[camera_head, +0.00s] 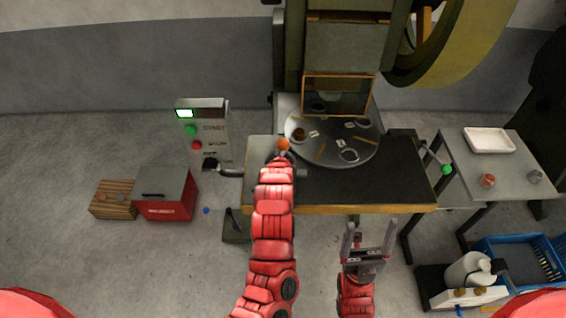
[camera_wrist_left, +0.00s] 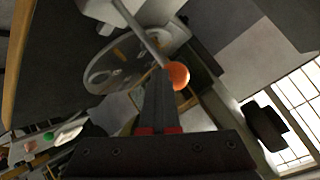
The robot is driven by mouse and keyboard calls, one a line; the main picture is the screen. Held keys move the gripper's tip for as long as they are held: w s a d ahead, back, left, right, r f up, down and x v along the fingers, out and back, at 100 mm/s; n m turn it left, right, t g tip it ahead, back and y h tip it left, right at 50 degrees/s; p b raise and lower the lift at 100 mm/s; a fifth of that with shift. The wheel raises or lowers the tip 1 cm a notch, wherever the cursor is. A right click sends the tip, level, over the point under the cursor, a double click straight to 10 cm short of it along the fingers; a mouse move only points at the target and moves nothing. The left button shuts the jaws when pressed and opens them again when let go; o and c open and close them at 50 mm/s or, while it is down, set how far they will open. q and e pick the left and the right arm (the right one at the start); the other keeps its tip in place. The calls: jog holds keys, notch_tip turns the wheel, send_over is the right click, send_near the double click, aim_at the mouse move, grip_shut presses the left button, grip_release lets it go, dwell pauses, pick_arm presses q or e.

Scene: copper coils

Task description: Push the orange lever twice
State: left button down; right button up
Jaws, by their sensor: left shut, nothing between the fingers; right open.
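The orange lever's ball knob (camera_head: 283,144) shows in the head view at the front left of the round table of the press. The left wrist view shows the knob (camera_wrist_left: 178,76) on a thin grey rod, right by the tips of my left gripper (camera_wrist_left: 160,72). The left gripper is shut and empty; its fingertips look close to or touching the knob, and I cannot tell which. In the head view the left arm reaches up to the knob and hides the gripper. My right gripper (camera_head: 366,240) is open and empty, below the bench's front edge.
A round disc (camera_head: 300,125) with small parts sits on the dark bench (camera_head: 385,185). A green-knobbed lever (camera_head: 446,169) is at the bench's right. A control panel (camera_head: 200,125) and red box (camera_head: 165,200) stand left. A side table (camera_head: 490,165) holds a white tray (camera_head: 489,140).

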pick_arm(q)
jog(key=shift+w+r+b, duration=0.15)
jog(key=shift+w+b, duration=0.1)
jog(key=shift+w, duration=0.25)
jog(key=shift+w+r+b, duration=0.15)
jog(key=shift+w+b, duration=0.05)
jog(key=shift+w, duration=0.3)
dwell(1.0)
jog(key=shift+s, duration=0.1)
jog(key=s+f+p, duration=0.1)
jog(key=s+p, duration=0.3)
jog(key=s, duration=0.3)
jog(key=shift+s+f, duration=0.2)
jog(key=shift+f, duration=0.15)
dwell(0.4)
jog(key=s+p, duration=0.1)
jog(key=s, duration=0.1)
jog(key=s+f+p, duration=0.1)
jog(key=s, duration=0.2)
dwell(0.6)
